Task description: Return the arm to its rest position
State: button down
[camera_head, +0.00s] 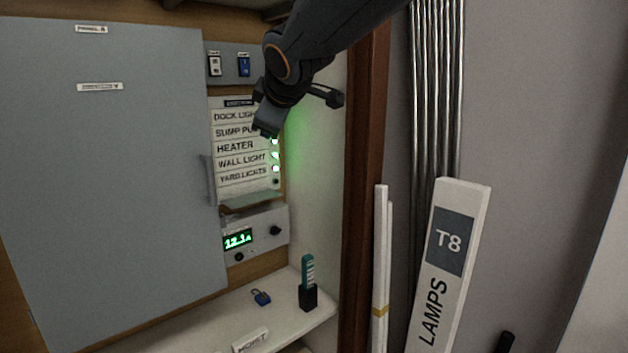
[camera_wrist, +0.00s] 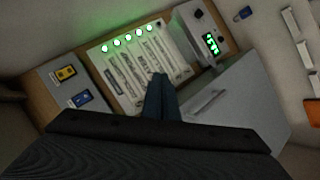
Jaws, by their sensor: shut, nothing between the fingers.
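My gripper (camera_head: 267,118) hangs from my dark arm at the upper middle of the head view, in front of the labelled panel (camera_head: 240,178). In the wrist view my gripper's fingers (camera_wrist: 158,82) are together with nothing between them, and they overlap the edge of the panel (camera_wrist: 128,70). Its rows read dock lights, sump pump, heater, wall light and yard lights, partly covered by my gripper in the head view. Several green lamps glow along the panel's side. I cannot tell whether the fingertips touch it.
A grey door (camera_head: 110,180) is at left. A T8 lamps box (camera_head: 447,270) and metal pipes (camera_head: 436,90) stand at right.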

jog(key=s+d+f+m+g+h, duration=0.3)
jog(key=d+f+m, duration=0.2)
jog(key=d+f, duration=0.85)
jog(key=s+d+f+m+g, duration=0.3)
jog(key=s+d+f+m, duration=0.2)
jog(key=s+f, duration=0.5)
jog(key=s+d+f+m+g+h, duration=0.1)
jog(key=s+d+f+m+g, duration=0.2)
jog(key=s+d+f+m, duration=0.3)
jog(key=s+d+f, duration=0.4)
jog(key=s+f, duration=0.1)
jog(key=f, duration=0.1)
jog(key=shift+s+d+f, duration=0.2)
jog(key=shift+d+f, duration=0.05)
jog(key=shift+f, duration=0.05)
